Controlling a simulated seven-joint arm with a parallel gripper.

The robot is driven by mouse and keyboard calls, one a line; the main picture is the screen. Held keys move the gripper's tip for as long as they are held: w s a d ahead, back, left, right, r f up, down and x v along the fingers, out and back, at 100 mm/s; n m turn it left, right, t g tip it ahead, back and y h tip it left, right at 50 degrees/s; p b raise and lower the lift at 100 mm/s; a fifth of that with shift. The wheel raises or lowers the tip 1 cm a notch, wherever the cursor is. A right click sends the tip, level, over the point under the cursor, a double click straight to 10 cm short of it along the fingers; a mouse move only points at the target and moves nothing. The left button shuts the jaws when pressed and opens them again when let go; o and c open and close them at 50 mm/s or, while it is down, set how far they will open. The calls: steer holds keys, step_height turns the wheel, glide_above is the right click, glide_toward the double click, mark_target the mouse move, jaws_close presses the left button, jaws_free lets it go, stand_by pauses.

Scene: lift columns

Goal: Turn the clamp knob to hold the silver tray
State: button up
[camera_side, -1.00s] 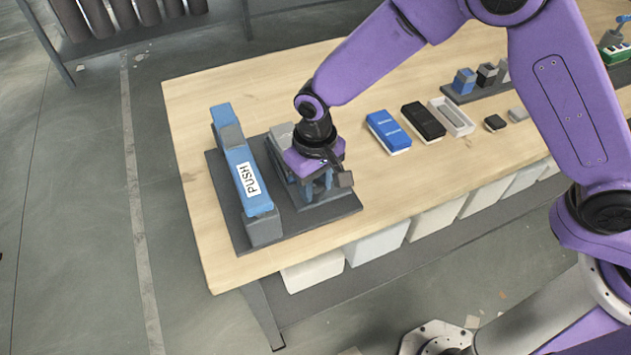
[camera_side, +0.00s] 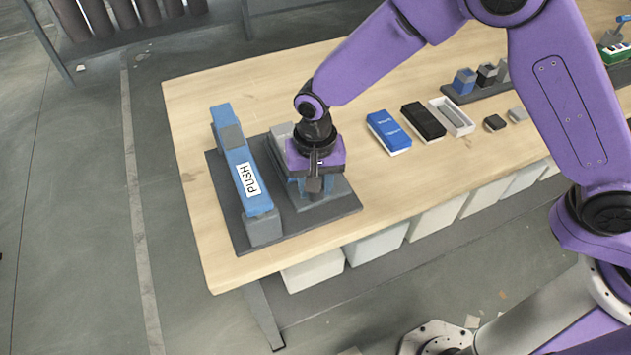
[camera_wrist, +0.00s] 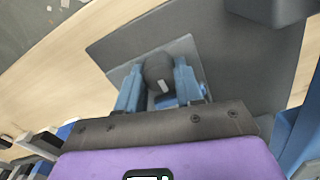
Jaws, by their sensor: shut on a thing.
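My gripper (camera_side: 311,190) points straight down over the fixture on the dark base plate, at the near left of the bench. In the wrist view its two blue fingers (camera_wrist: 158,84) stand on either side of a dark round knob (camera_wrist: 157,66) and are shut on it. The knob has a small white mark on top. A light grey plate (camera_wrist: 118,74) shows under the knob. In the side view my gripper hides the knob. I cannot tell for sure which piece is the silver tray; the fixture's parts are mostly covered.
A blue bar marked PUSH (camera_side: 236,158) stands just left of my gripper on the same base plate (camera_side: 222,190). To the right lie a blue box (camera_side: 388,131), a black box (camera_side: 423,121) and a pale open tray (camera_side: 464,128). Bare wood lies between.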

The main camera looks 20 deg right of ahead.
steer(key=o, duration=0.7)
steer(key=shift+r, duration=3.5)
